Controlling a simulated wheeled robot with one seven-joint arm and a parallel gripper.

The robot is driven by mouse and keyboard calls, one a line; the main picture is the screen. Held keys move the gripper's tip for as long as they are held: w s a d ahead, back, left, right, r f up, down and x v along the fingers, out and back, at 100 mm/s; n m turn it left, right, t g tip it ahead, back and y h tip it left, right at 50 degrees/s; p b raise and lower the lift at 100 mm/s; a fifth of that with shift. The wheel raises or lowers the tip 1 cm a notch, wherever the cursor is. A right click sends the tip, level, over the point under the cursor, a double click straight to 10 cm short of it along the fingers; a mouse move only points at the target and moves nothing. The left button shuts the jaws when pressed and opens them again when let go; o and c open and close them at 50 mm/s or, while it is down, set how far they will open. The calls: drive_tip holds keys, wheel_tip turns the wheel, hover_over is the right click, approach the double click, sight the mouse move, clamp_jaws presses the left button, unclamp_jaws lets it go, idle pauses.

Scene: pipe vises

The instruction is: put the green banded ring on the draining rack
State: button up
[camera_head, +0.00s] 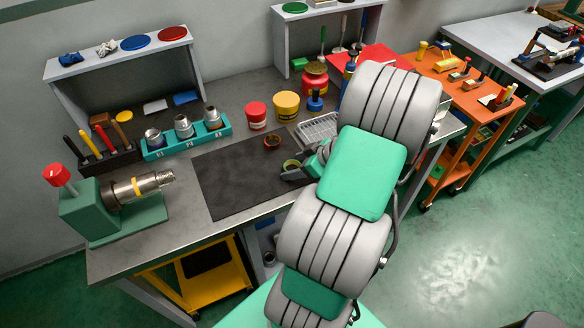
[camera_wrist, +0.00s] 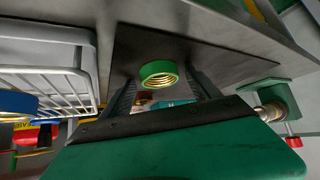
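The green banded ring (camera_head: 291,165), with a brassy threaded inside, is at the dark mat (camera_head: 232,182) on the bench. In the wrist view the ring (camera_wrist: 159,69) shows between the fingertips, with a gap to each finger. My gripper (camera_head: 294,171) is open and low over the mat at the ring; it also shows in the wrist view (camera_wrist: 161,80). I cannot tell how far the fingers reach past the ring. The draining rack (camera_head: 318,127), a pale wire tray, stands behind my gripper; my arm hides part of it. It is at left in the wrist view (camera_wrist: 42,80).
A red banded ring (camera_head: 272,142) lies on the mat near the green one. Red (camera_head: 256,115) and yellow (camera_head: 286,105) tubs stand behind the mat. A teal block with several fittings (camera_head: 187,140) and a green vise (camera_head: 110,210) stand at left. The mat's left part is clear.

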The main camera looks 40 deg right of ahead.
clamp_jaws()
idle(0.6)
drive_tip(key=shift+r, duration=0.15)
